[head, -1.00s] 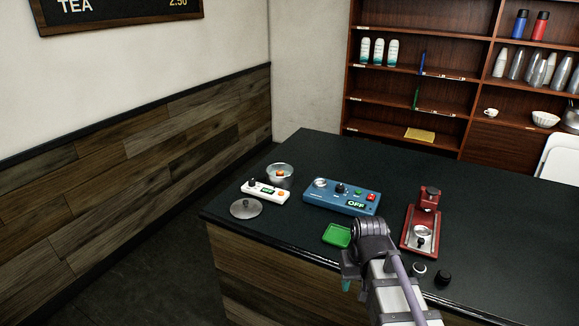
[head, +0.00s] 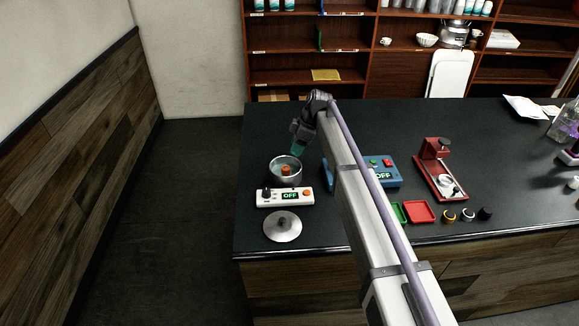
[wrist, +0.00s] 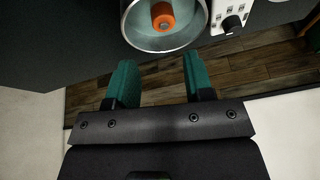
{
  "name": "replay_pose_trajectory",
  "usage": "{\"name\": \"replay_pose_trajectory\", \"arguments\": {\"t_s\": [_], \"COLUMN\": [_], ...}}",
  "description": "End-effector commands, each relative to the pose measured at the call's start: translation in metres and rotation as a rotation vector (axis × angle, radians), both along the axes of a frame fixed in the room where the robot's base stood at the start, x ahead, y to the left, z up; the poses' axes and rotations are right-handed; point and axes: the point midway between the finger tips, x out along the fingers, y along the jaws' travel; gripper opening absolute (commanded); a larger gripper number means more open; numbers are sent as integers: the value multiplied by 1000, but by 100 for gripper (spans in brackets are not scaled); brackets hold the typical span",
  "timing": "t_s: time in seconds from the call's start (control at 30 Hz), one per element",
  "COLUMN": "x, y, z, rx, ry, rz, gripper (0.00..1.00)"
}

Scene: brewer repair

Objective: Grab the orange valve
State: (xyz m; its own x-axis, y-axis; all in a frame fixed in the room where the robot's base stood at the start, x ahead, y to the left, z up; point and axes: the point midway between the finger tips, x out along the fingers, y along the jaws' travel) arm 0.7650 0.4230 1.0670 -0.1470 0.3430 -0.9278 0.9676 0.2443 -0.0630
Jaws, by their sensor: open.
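The orange valve (head: 286,170) sits inside a round metal pot (head: 272,177) at the left part of the dark counter. In the wrist view the valve (wrist: 162,15) shows near the top edge, inside the pot (wrist: 192,42). My gripper (head: 298,150) is above the counter, close behind the pot's far rim in the head view. In the wrist view its two teal fingers (wrist: 158,72) are wide apart, with nothing between them. The pot lies just beyond the fingertips, and the valve is roughly in line with the gap.
A white OFF control box (head: 272,197) and a metal lid (head: 283,228) are in front of the pot. A blue OFF box (head: 384,174), partly behind my arm, a red tray (head: 419,211) and a red machine (head: 436,165) are to the right. The counter's back is clear.

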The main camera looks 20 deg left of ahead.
Motion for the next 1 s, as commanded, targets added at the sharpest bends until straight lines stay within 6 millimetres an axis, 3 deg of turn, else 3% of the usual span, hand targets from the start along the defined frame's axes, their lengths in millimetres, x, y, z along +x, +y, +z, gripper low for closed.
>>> {"name": "replay_pose_trajectory", "arguments": {"t_s": [0.13,0.33,0.6,0.8,1.0], "x": [-1,-2,-9,-11,-18], "y": [1,2,17,21,31], "z": [1,-4,-54,-56,-94], "rx": [29,34,32,32,32], "ry": [-44,-56,-55,-55,-56], "rz": [124,156,154,154,153], "gripper": [48,48,48,48,48]}}
